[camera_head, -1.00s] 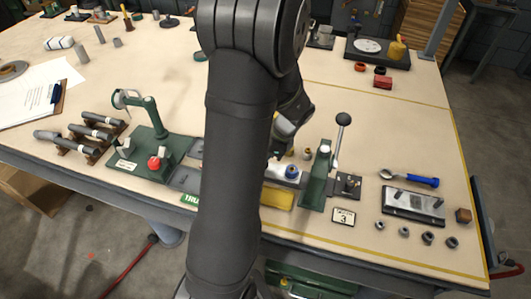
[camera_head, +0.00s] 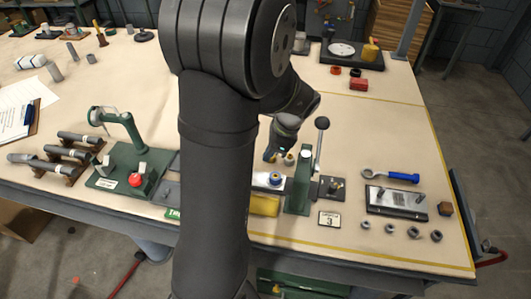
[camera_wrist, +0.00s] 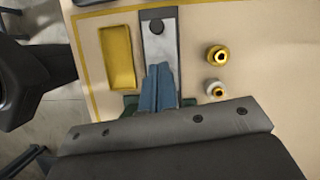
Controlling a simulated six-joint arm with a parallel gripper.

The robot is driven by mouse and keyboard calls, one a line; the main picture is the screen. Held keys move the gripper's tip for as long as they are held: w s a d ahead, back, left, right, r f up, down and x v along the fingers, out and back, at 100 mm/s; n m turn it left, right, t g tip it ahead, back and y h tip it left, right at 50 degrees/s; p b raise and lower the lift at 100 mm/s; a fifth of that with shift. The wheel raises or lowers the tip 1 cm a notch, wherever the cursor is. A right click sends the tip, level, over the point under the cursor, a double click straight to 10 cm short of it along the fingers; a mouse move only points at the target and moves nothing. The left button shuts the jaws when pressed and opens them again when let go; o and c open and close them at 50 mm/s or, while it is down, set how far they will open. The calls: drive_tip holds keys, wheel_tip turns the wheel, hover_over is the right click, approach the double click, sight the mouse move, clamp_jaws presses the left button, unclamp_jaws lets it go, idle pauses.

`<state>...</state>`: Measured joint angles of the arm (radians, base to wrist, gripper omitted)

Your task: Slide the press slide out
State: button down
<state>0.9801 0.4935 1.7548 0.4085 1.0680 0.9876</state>
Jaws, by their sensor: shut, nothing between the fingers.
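In the head view, the green lever press (camera_head: 299,190) stands on the bench right of my arm, its ball-topped lever (camera_head: 322,124) upright. The press slide looks to be the pale metal plate (camera_wrist: 160,43) in a dark track in the wrist view, with a dark round spot near its far end. My gripper (camera_wrist: 158,67) is shut and empty. Its blue-grey fingertips overlap the near end of the plate in the picture; I cannot tell whether they touch it. The fingers and the gripper body hide the rest of the track.
In the head view, a green station with a red knob (camera_head: 135,180) is left of my arm. A grey plate (camera_head: 396,202) and several nuts are right of the press.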

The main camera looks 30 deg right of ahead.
drive_tip(key=x, duration=0.8)
drive_tip(key=shift+w+a, duration=1.25)
drive_tip(key=shift+w, duration=0.05)
drive_tip(key=shift+r, duration=0.1)
drive_tip(key=shift+r, duration=0.1)
drive_tip(key=v, duration=1)
drive_tip(key=shift+s+f, duration=0.1)
drive_tip(key=shift+f, duration=0.15)
drive_tip(key=x, duration=0.8)
drive_tip(key=shift+a+f, duration=0.15)
drive_tip(key=shift+f, duration=0.05)
